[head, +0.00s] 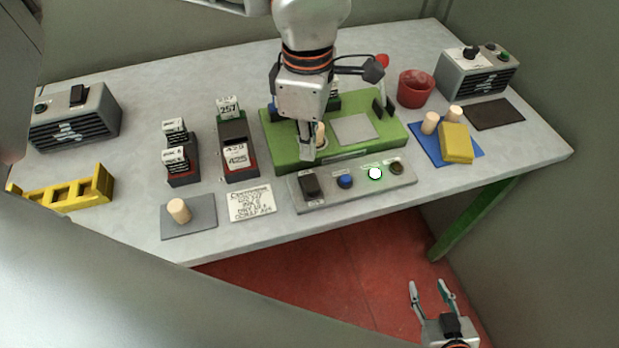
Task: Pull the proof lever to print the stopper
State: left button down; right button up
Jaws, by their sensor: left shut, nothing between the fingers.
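The green proof press (285,155) stands at the back middle of the table, with a flat grey plate (355,128) on it. A lever with a red knob (382,61) rises at its back right. A pale cork stopper (320,134) shows partly on the press, just beside my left gripper (308,150). My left gripper points down over the press's left part, shut and empty, well left of the lever; its body hides part of the press. My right gripper (431,285) is open and empty, low at the front right, off the table and far from the press.
In front of the press is a control panel (328,198) with a lit white-green button (375,174). A red cup (416,88) stands right of the lever. A blue mat (474,153) holds corks and a yellow block (455,142). Stamp racks (237,130) stand left.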

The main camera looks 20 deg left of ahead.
aim_at(382, 57)
jog(key=k, duration=1)
